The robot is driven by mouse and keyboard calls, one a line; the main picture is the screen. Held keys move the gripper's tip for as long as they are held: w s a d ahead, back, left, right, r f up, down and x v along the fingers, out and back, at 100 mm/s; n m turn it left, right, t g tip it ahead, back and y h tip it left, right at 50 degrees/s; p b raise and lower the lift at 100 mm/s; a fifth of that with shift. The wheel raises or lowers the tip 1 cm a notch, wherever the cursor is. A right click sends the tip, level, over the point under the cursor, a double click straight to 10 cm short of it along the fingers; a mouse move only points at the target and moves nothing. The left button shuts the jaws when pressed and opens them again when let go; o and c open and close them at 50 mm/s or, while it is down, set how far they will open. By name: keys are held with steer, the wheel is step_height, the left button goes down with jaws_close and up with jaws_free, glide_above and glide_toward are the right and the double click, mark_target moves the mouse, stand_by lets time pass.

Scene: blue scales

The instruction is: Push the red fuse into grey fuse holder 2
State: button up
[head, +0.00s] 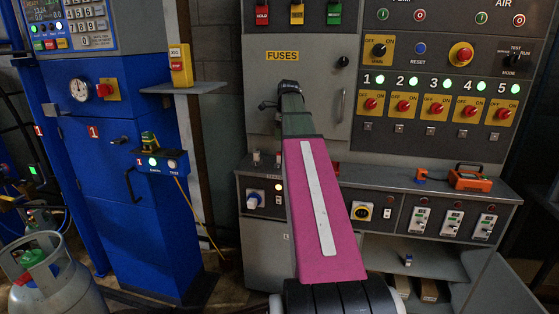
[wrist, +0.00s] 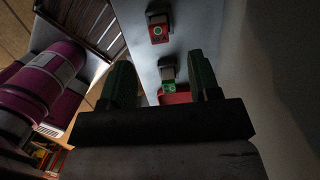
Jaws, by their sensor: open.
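In the wrist view my gripper (wrist: 162,78) is open, with two dark green fingers standing apart. A second grey block with a red face (wrist: 158,34) is farther up the same pale panel. I cannot tell which of these is the red fuse, or which is holder 2.
A grey bench (head: 400,181) runs below the cabinet, with an orange device (head: 470,179) at its right. A blue cabinet (head: 125,170) with a yellow-red switch box (head: 180,65) stands left. A gas cylinder (head: 55,275) is at lower left.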

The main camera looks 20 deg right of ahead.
mark_target(280, 152)
steer(key=shift+w+a+f, duration=0.1)
steer(key=shift+a+f, duration=0.05)
steer(key=shift+f, duration=0.85)
steer(key=shift+w+a+f, duration=0.1)
steer(key=shift+f, duration=0.85)
steer(key=shift+s+f, duration=0.1)
steer(key=shift+a+f, duration=0.15)
steer(key=shift+f, duration=2.4)
steer(key=c, duration=1)
steer(key=shift+c, duration=0.2)
steer(key=shift+r, duration=0.15)
